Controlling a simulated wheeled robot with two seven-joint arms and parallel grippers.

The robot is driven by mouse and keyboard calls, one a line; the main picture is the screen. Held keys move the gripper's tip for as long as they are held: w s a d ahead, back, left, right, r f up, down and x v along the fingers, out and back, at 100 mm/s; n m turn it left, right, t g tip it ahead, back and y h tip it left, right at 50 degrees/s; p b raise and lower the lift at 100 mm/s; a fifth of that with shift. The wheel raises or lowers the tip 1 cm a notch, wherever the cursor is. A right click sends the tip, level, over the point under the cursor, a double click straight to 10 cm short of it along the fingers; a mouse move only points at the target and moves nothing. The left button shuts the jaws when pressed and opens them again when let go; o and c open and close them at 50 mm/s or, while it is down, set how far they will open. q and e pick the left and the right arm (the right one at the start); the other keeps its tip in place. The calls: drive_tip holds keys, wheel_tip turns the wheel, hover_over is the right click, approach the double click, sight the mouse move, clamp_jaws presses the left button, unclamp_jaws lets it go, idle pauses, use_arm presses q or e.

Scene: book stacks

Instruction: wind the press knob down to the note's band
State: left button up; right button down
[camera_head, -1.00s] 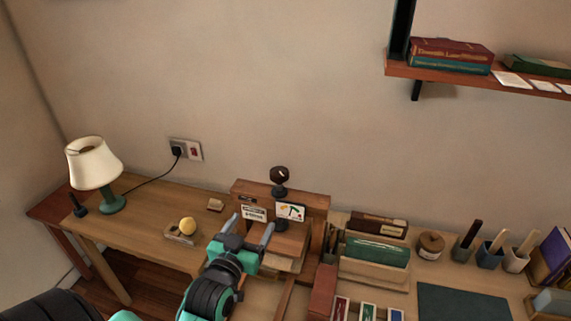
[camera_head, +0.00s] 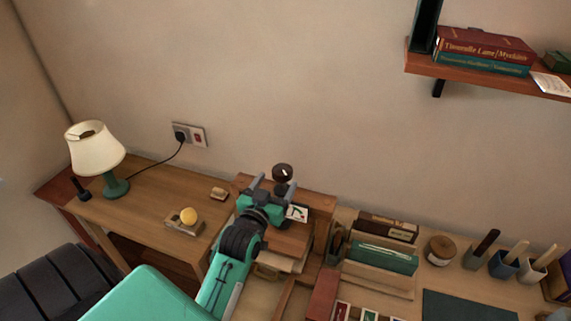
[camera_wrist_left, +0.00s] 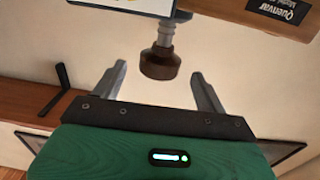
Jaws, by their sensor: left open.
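The press knob (camera_head: 283,172) is dark and round with a pale mark, on a metal screw above the wooden press (camera_head: 321,207). The wrist view, upside down, shows the brown knob (camera_wrist_left: 160,64) and its threaded shaft. The picture note (camera_head: 297,213) is on the press front, partly hidden by my gripper; only its edge (camera_wrist_left: 125,5) shows in the wrist view, so its band cannot be read. My left gripper (camera_head: 273,186) is open and empty near the knob. In the wrist view its fingers (camera_wrist_left: 158,80) stand either side of the knob, apart from it. My right gripper is not in view.
A green-fronted book rack (camera_head: 383,258) and pen cups (camera_head: 503,263) are right of the press. A wall shelf (camera_head: 480,75) holds books at the upper right.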

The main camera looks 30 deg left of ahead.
sight(284, 167)
use_arm(q)
drive_tip(key=p+x, duration=0.1)
drive_tip(key=x, duration=0.5)
drive_tip(key=shift+w+r+p, duration=0.1)
drive_tip(key=shift+r+p, duration=0.1)
drive_tip(key=shift+p, duration=0.15)
drive_tip(key=shift+w+f, duration=0.1)
drive_tip(key=shift+w, duration=0.35)
drive_tip(key=shift+s, duration=0.1)
drive_tip(key=c, duration=1)
